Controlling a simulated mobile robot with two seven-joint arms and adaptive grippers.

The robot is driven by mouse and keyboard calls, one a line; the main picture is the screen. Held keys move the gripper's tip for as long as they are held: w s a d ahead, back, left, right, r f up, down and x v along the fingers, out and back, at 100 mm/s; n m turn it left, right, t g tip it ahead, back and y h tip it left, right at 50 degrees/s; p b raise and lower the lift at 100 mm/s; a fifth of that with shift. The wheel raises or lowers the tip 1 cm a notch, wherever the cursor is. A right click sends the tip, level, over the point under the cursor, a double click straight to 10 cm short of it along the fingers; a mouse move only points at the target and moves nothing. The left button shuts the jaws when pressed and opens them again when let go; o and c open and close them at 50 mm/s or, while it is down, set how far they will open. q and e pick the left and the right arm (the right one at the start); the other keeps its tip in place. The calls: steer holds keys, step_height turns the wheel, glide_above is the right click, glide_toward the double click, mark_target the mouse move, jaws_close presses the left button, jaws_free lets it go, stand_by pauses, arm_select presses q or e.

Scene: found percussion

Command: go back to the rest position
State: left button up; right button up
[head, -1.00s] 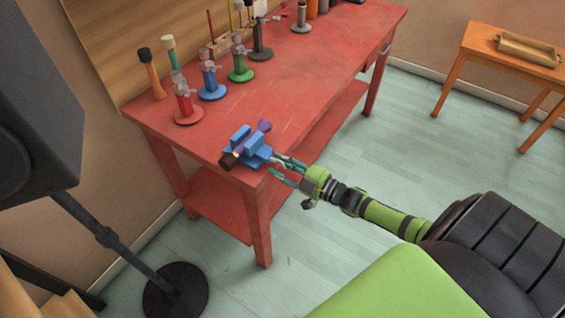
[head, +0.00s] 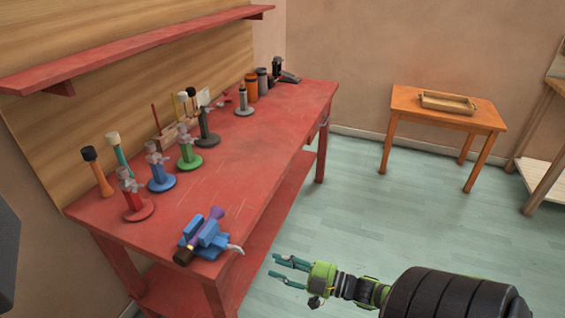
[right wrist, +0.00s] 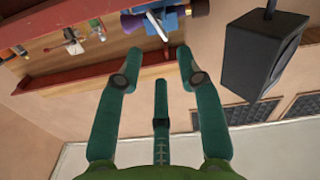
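My right gripper (head: 280,272) is open and empty, with its teal fingers spread. It is in the air off the right side of the red table (head: 262,150), apart from the blue vise. In the right wrist view, the gripper (right wrist: 160,65) has nothing between its fingers. The blue vise (head: 207,236) sits at the table's near corner with a purple and dark brown object (head: 184,256) in it. In the right wrist view, part of the blue vise (right wrist: 168,22) shows at the top. My left gripper is not in view.
Red, blue and green stands (head: 162,180) and mallets (head: 97,172) line the table's left side. A small orange table (head: 405,102) with a wooden tray (head: 448,108) stands at the right. A black speaker (right wrist: 262,55) shows in the right wrist view. Floor between the tables is clear.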

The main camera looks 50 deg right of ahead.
steer(key=shift+f, duration=0.1)
stand_by(0.5)
steer(key=s+f+m+g+h, duration=0.35)
steer(key=s+f, duration=0.25)
steer(key=f, duration=0.7)
steer(key=s+f+m+g+h, duration=0.2)
steer(key=s+f+g+h, duration=0.25)
steer(key=f, duration=0.85)
steer(key=s+a+f+g, duration=0.2)
steer(key=s+a+f, duration=0.2)
steer(key=s, duration=0.2)
steer(key=s+a+f+g, duration=0.3)
steer(key=s+a+f, duration=0.1)
steer(key=s, duration=0.3)
steer(key=s+a+f+g+y, duration=0.1)
steer(key=s+a+f+g, duration=0.1)
steer(key=s+a+f, duration=0.3)
steer(key=shift+s+g, duration=0.3)
steer(key=shift+s, duration=0.8)
steer(key=shift+a+m, duration=0.1)
steer(key=shift+m, duration=0.15)
